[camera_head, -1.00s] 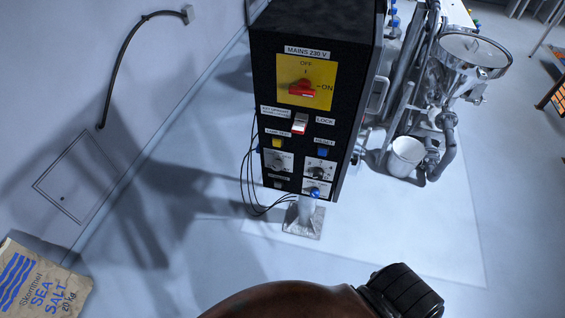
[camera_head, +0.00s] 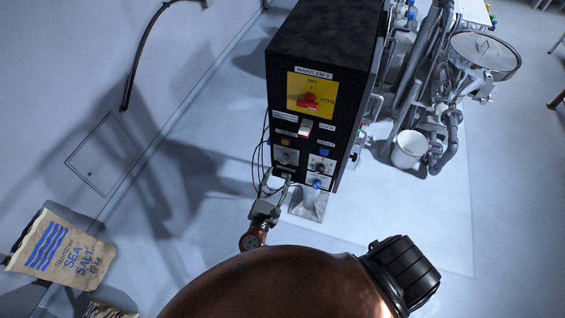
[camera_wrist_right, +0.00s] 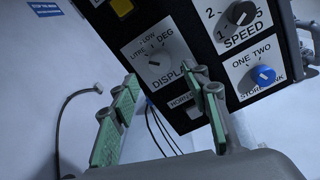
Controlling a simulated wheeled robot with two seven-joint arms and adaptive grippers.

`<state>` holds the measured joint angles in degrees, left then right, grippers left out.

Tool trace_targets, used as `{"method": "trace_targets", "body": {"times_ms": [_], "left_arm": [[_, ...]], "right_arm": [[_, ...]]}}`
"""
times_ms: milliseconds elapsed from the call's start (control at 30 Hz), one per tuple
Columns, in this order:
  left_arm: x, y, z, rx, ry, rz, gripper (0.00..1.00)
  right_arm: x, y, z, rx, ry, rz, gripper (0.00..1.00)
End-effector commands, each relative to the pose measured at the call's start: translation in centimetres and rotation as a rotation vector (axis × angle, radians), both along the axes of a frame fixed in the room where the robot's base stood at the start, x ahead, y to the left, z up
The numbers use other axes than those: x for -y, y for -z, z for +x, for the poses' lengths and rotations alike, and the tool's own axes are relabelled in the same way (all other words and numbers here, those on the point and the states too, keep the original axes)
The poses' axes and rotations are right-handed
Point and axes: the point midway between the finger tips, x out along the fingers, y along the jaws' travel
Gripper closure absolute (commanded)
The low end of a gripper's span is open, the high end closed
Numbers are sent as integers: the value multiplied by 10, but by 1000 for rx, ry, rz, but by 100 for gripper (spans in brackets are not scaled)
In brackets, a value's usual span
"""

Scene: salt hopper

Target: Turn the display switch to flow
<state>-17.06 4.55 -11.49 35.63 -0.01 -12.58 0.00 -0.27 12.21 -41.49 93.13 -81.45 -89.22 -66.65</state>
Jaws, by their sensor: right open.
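The black control cabinet (camera_head: 325,35) has a display switch, a grey round knob on a white plate, at the lower left of its front. In the right wrist view the display switch (camera_wrist_right: 158,61) has the words LITRE, FLOW and DEG around it, with DISPLAY below. Its pointer direction is too small to tell surely. My right gripper (camera_wrist_right: 165,82) is open, its green-padded fingers spread below the knob, apart from it and empty. In the head view the right gripper (camera_head: 276,184) is just below the panel's lower left. My left gripper is not in view.
Beside the display switch are a black speed knob (camera_wrist_right: 241,13) and a blue one-two knob (camera_wrist_right: 263,75). Higher up is the red mains switch (camera_head: 308,100). Thin cables hang by the cabinet's left side. A sea salt sack (camera_head: 62,252) lies at the left.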

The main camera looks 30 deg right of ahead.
Motion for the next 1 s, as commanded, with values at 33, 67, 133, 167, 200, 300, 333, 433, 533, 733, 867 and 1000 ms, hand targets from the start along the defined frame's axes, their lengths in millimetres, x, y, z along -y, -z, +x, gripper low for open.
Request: {"method": "trace_targets", "body": {"times_ms": [33, 67, 133, 167, 200, 300, 333, 433, 533, 733, 867, 1000], "left_arm": [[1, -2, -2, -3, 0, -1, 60], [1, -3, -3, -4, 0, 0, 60], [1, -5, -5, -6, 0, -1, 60], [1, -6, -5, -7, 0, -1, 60], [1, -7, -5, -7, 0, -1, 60], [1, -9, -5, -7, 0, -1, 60], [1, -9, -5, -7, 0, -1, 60], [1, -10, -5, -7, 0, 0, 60], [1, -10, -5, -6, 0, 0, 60], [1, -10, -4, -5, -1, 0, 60], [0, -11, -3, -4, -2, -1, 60], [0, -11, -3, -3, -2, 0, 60]], "right_arm": [[7, -2, 6, 2, 0, -4, 58], [10, -2, 9, 3, 1, -3, 58], [19, -1, 17, 1, 0, -4, 58], [23, -1, 20, 1, 0, -4, 58], [27, -2, 25, 1, 0, -2, 58], [37, -1, 33, 0, 0, -1, 58], [39, 0, 35, -1, 0, -1, 58], [45, 0, 40, -1, 0, 1, 58], [47, 0, 42, 0, 0, 1, 58], [47, 1, 43, -1, 0, 2, 58], [47, 1, 42, -1, 0, 2, 64], [47, 1, 42, -1, 0, 2, 74]]}}
